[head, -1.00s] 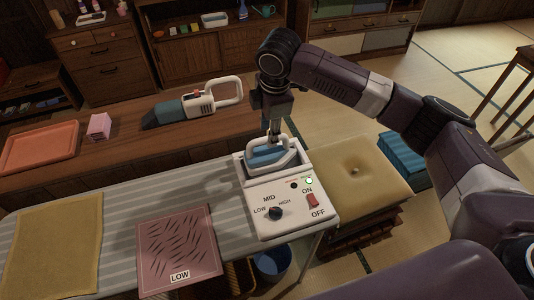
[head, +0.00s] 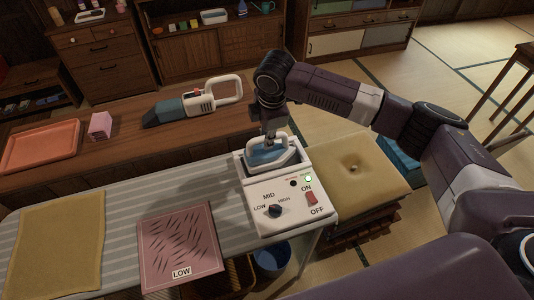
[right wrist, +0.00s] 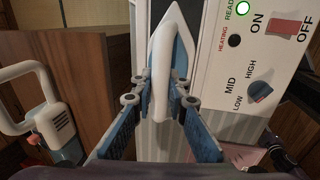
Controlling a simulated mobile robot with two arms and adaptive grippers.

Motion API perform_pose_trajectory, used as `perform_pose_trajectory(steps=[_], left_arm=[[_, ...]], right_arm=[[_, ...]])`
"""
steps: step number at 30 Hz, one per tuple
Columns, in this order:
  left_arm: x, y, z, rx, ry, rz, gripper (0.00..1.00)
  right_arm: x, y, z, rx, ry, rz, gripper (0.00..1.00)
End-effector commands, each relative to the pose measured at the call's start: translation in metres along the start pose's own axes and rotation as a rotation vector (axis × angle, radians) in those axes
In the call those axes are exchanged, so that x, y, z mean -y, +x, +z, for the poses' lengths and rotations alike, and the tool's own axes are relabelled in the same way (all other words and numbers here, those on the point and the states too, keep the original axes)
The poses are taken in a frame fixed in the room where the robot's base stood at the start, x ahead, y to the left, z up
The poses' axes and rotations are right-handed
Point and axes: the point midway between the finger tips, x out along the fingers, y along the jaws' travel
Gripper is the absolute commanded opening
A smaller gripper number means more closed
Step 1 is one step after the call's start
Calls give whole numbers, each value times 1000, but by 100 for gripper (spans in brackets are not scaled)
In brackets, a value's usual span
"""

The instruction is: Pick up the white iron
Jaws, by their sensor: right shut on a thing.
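The white iron (head: 268,153), with a blue body, rests in the dock at the back of the white control box (head: 290,205) on the ironing board's right end. In the right wrist view the iron (right wrist: 182,45) points away, its white handle between the blue finger pads. My right gripper (head: 269,140) comes down from above onto the iron; in the right wrist view the gripper (right wrist: 160,95) is shut on the handle. My left gripper is not in view.
A pink cloth marked LOW (head: 180,245) and a yellow cloth (head: 55,250) lie on the striped ironing board (head: 120,205). A handheld vacuum (head: 200,103), pink box (head: 101,125) and orange tray (head: 42,146) sit on the wooden table behind. A cushion (head: 352,168) is at right.

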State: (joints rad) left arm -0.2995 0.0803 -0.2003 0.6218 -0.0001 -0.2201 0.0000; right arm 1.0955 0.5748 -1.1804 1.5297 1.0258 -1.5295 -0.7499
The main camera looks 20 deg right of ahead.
Motion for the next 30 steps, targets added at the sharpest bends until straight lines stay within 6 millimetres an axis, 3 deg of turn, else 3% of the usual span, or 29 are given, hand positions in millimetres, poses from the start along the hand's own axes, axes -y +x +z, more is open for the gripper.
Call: perform_pose_trajectory(steps=[20, 26, 30], left_arm=[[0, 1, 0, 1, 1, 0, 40], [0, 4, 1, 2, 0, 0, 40], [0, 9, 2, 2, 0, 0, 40]], right_arm=[[-3, -6, 0, -2, 1, 6, 0], [-7, -24, 0, -2, 1, 7, 0], [-13, -50, -1, -3, 1, 10, 0]])
